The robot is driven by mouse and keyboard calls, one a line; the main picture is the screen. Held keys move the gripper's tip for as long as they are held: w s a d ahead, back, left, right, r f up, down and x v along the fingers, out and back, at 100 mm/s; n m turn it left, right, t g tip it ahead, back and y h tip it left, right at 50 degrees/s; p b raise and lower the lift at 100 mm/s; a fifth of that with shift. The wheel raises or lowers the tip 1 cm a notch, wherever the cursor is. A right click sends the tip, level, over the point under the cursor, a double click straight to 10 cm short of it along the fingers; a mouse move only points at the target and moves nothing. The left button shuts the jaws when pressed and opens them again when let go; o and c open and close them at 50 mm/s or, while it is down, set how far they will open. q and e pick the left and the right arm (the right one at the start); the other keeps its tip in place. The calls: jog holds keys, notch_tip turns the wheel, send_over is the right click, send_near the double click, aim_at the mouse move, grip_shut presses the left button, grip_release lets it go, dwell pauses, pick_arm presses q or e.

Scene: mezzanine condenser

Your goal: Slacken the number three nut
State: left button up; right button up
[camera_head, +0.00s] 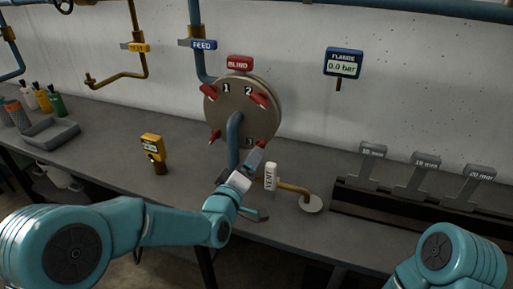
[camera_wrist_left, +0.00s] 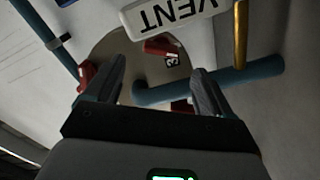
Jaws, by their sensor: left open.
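The round grey flange plate (camera_head: 232,92) carries red nuts beside stamped numbers, under a red BLIND tag (camera_head: 239,63). The number three nut (camera_head: 262,143) is at its lower right, partly hidden by my left gripper (camera_head: 257,154). In the left wrist view the red nut (camera_wrist_left: 160,47) sits beside an upside-down 3, beyond the fingertips. My left gripper (camera_wrist_left: 157,66) is open, its fingers apart on either side of that nut's line, with nothing between them at the tips. My right gripper is out of view; only part of my right arm shows.
A white VENT tag (camera_head: 271,176) and brass pipe (camera_head: 293,189) stand close right of my left gripper. A blue pipe (camera_head: 233,140) drops from the plate. Size-labelled grey tools (camera_head: 417,180) stand in a rack at right. A yellow device (camera_head: 152,147) stands left. The FLANGE display (camera_head: 343,64) reads 0.0 bar.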

pick_arm(q)
jog(key=p+x, duration=0.1)
jog(key=x, duration=0.6)
jog(key=shift+f, duration=0.1)
jog(key=shift+a, duration=0.1)
jog(key=c, duration=1.1)
jog(key=shift+o, duration=0.2)
jog(key=shift+f+b, duration=0.15)
jog(key=shift+b, duration=0.45)
jog(key=n+b, duration=0.6)
jog(key=b, duration=0.4)
jog(key=shift+b, duration=0.3)
jog(key=shift+n+b, duration=0.5)
jog(key=shift+b, duration=0.2)
